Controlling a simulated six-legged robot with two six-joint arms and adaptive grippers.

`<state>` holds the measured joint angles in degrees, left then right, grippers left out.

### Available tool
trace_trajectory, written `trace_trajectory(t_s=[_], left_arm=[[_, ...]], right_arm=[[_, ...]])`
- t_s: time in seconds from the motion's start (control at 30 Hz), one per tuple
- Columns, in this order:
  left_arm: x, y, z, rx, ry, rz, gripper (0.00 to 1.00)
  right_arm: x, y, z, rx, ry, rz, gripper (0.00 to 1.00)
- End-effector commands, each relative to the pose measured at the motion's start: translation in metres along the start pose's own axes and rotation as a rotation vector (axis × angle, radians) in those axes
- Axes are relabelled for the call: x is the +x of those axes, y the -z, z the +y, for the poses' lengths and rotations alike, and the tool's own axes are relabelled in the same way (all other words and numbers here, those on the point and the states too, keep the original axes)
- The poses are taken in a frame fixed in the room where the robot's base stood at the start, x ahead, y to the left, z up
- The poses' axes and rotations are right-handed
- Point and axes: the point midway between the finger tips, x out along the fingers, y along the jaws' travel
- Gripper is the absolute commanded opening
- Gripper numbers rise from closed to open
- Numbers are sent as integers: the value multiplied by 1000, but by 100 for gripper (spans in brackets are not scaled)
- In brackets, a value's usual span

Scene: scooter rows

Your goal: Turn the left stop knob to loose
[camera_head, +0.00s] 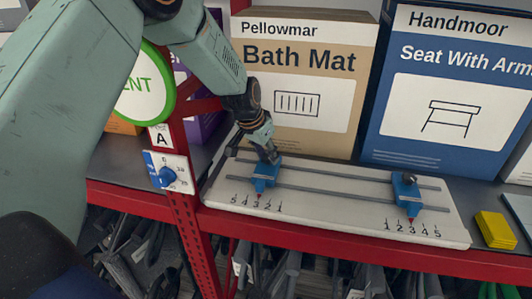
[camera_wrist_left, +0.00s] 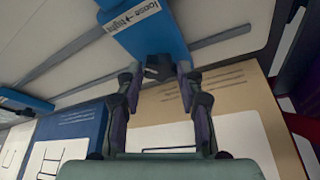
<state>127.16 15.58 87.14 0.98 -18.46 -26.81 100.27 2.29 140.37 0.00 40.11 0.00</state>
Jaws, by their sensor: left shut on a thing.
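The left stop (camera_head: 264,178) is a blue block on two grey rails of a white board (camera_head: 330,215), its red pointer near the 3 of the left scale. In the left wrist view the stop (camera_wrist_left: 150,35) bears the words "loose" and "tight" with an arrow from loose to tight. Its dark knob (camera_wrist_left: 158,67) sits between the fingertips of my left gripper (camera_wrist_left: 158,75), which is shut on it. In the head view my left gripper (camera_head: 266,153) comes down onto the stop and hides the knob. How far the knob is turned cannot be told. My right gripper is not in view.
The right stop (camera_head: 406,192), also blue with a dark knob, sits on the same rails. A Bath Mat box (camera_head: 300,70) and a blue Handmoor box (camera_head: 450,90) stand behind.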

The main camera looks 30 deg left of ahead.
Motion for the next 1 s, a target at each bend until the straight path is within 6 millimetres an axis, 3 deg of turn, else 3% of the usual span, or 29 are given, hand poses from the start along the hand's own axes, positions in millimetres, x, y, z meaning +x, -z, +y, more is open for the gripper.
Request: trace_trajectory(t_s=[0.43,0.73,1.0], left_arm=[[0,-1,1,-74,31,-3,5],[0,0,3,-241,103,-3,5],[2,0,5,-412,175,-1,5]], right_arm=[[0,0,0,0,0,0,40],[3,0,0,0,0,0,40],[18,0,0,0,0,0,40]])
